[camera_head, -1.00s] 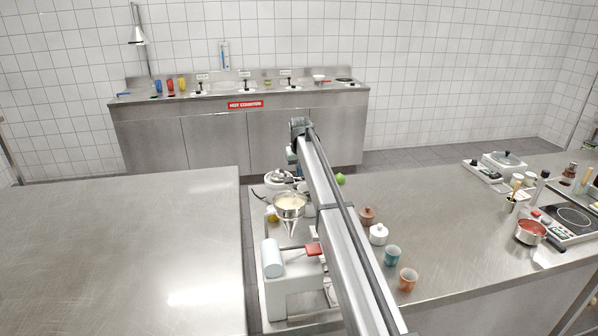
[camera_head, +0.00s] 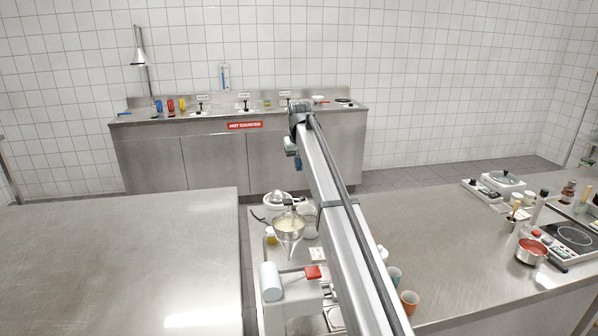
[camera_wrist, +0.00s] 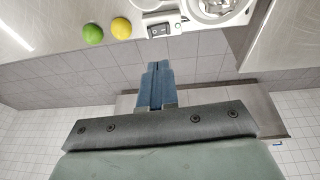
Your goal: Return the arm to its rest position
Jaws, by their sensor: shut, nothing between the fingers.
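My arm reaches forward over the middle work table in the head view. My gripper (camera_head: 298,163) hangs from its far end, above the gap toward the back counter. In the wrist view, its blue fingers (camera_wrist: 157,70) are together with nothing between them. They are clear of every object. Part of the table behind the arm is hidden.
A funnel (camera_head: 289,226) and a white machine (camera_head: 285,300) stand left of my arm. Cups, including an orange one (camera_head: 409,302), stand close on its right. A lime (camera_wrist: 93,34) and a lemon (camera_wrist: 121,28) lie beside a white appliance (camera_wrist: 160,27).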

